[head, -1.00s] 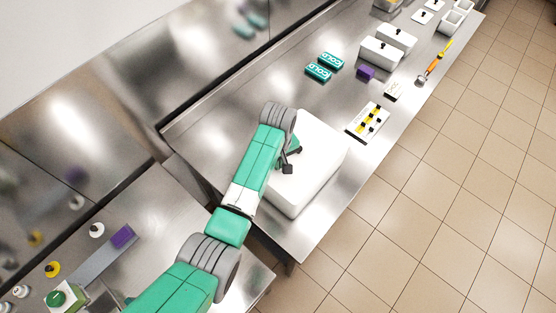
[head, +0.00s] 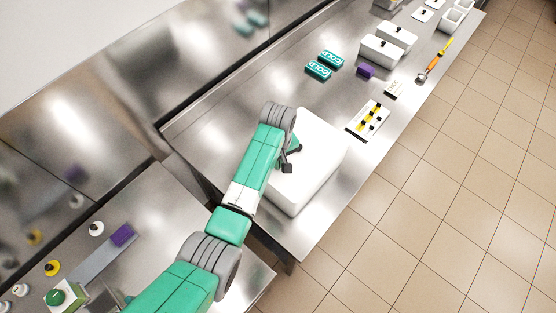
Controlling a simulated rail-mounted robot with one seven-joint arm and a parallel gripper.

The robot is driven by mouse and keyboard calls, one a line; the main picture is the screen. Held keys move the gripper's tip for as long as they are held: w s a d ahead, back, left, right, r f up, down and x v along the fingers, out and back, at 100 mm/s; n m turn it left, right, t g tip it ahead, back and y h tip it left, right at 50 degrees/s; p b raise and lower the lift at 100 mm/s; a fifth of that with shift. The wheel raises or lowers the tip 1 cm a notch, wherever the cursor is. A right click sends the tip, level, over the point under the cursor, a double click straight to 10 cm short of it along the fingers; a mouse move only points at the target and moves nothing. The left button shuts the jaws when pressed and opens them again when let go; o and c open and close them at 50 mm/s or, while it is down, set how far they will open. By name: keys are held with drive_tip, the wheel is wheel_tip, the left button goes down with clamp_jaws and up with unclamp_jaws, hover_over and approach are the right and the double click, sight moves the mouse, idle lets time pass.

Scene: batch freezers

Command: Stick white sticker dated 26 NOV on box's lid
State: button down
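A large white box (head: 318,165) with a plain pale lid stands near the front edge of the steel counter. My gripper (head: 287,167) is over the left part of its lid, small and dark. I cannot tell whether it touches the lid, whether its fingers are open or whether it holds a sticker. A white sheet (head: 358,128) with yellow and black pieces lies right of the box. A small white card (head: 394,89) with dark print lies farther back. No date can be read, and I cannot make out a 26 NOV sticker.
Two teal COLD packs (head: 324,65) and a purple block (head: 366,71) lie behind the box. White lidded tubs (head: 381,50) and an orange-handled tool (head: 434,62) are farther back. A lower left counter holds a green-buttoned box (head: 57,298).

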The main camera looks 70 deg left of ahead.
drive_tip(key=shift+f, duration=0.15)
drive_tip(key=c, duration=1.6)
unclamp_jaws()
drive_tip(key=shift+o, duration=0.4)
drive_tip(key=o, duration=0.5)
wheel_tip(320, 180, up, 7)
drive_tip(key=p, duration=0.7)
